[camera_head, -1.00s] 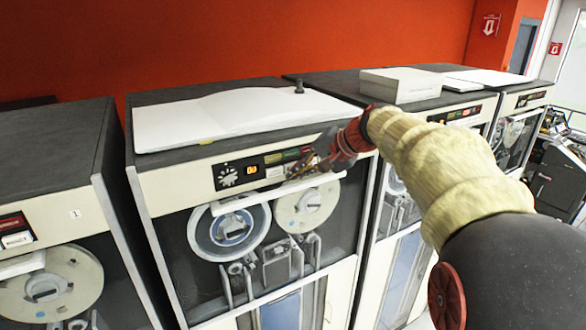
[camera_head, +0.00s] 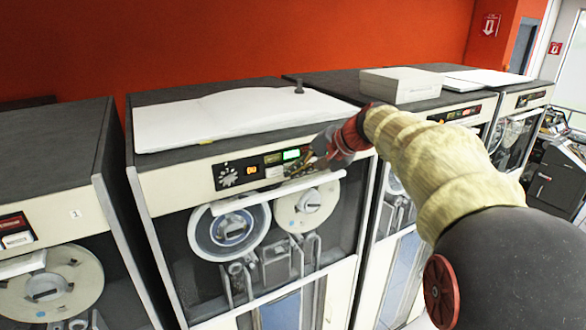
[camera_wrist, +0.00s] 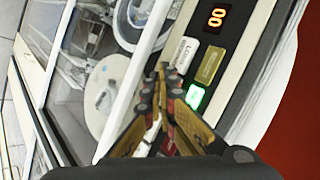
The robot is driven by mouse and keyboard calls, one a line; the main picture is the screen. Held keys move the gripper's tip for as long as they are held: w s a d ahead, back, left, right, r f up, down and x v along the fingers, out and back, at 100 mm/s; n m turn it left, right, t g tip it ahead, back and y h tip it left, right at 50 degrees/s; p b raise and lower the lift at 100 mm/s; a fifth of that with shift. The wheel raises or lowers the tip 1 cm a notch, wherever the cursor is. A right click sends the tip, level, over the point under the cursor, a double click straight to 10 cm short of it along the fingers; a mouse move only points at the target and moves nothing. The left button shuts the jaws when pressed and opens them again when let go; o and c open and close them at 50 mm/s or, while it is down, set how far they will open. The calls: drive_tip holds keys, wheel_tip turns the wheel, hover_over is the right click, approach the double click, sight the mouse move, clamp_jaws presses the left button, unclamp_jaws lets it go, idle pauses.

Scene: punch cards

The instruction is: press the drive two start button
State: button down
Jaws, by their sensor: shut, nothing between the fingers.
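The middle tape drive's control panel (camera_head: 240,171) carries a dial, an orange two-digit display and several buttons. One button (camera_head: 291,154) glows bright green; it also shows lit in the wrist view (camera_wrist: 194,97). Next to it are a dull olive button (camera_wrist: 210,65) and a white lettered button (camera_wrist: 183,52). My gripper (camera_head: 309,165) is at the panel's right part, just right of and below the green button. In the wrist view my closed fingertips (camera_wrist: 166,75) are beside the white and green buttons, not covering the green one. Contact with the panel cannot be told. No number shows on this drive.
A drive labelled 1 (camera_head: 50,222) stands to the left. More drives stand to the right, one with a white box (camera_head: 400,85) on top. White sheets (camera_head: 225,118) lie on the middle drive. A pale handle bar (camera_head: 285,189) juts out below the panel.

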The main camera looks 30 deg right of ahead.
drive_tip(key=shift+s, duration=0.15)
drive_tip(key=shift+s+b, duration=0.55)
drive_tip(key=shift+s, duration=0.25)
drive_tip(key=s+b, duration=0.2)
drive_tip(key=s, duration=0.3)
drive_tip(key=shift+d, duration=0.1)
idle(0.8)
